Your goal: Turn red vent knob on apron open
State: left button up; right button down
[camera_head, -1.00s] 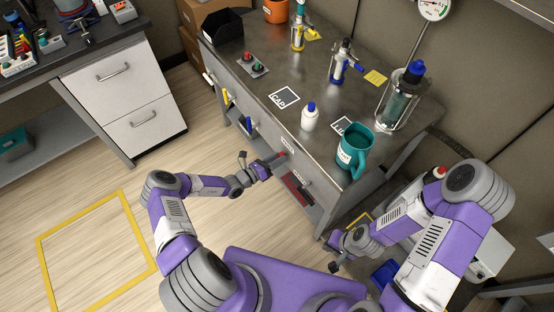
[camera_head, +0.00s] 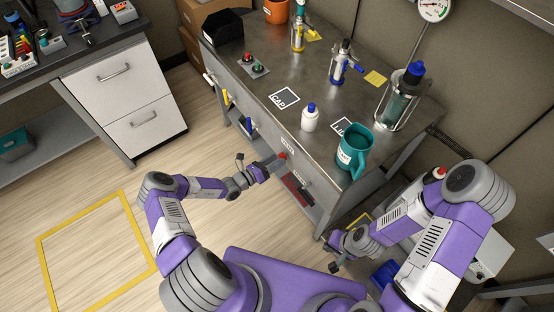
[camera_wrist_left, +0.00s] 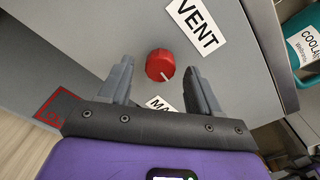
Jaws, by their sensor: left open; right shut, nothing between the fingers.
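The red vent knob (camera_head: 282,156) is on the grey front apron of the workbench, beside the VENT label (camera_wrist_left: 197,24). In the left wrist view the round red knob (camera_wrist_left: 160,64) shows a white pointer mark at its lower right edge. My left gripper (camera_head: 271,165) is open in front of the knob. In the left wrist view the open fingers (camera_wrist_left: 162,77) stand on either side below the knob, which looks clear of them. My right gripper (camera_head: 336,262) is low at the bench's right end, shut and empty, away from the knob.
On the bench top (camera_head: 260,110) stand a teal mug (camera_head: 354,150), a white bottle with a blue cap (camera_head: 310,118) and a caged glass vessel (camera_head: 398,104). Yellow (camera_head: 226,97) and blue (camera_head: 249,125) handles stick out along the apron. The floor to the left is clear.

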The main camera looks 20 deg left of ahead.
pick_arm(q)
jog(key=p+v, duration=0.1)
jog(key=v, duration=0.5)
jog(key=shift+s, duration=0.2)
jog(key=s+d+m+g+h, duration=0.2)
jog(key=s+d+m+g, duration=1)
jog(key=s+d+m, duration=0.15)
jog(key=s+a+r+m+y, duration=0.1)
jog(key=s+m+y, duration=0.3)
jog(key=m, duration=0.6)
jog(key=s+a+r+m+g+y, duration=0.1)
jog(key=s+m+y, duration=0.3)
jog(key=m, duration=0.5)
jog(key=shift+a+r+m+y+p, duration=0.15)
jog(key=shift+r+m+y+p, duration=0.25)
jog(key=shift+r, duration=0.35)
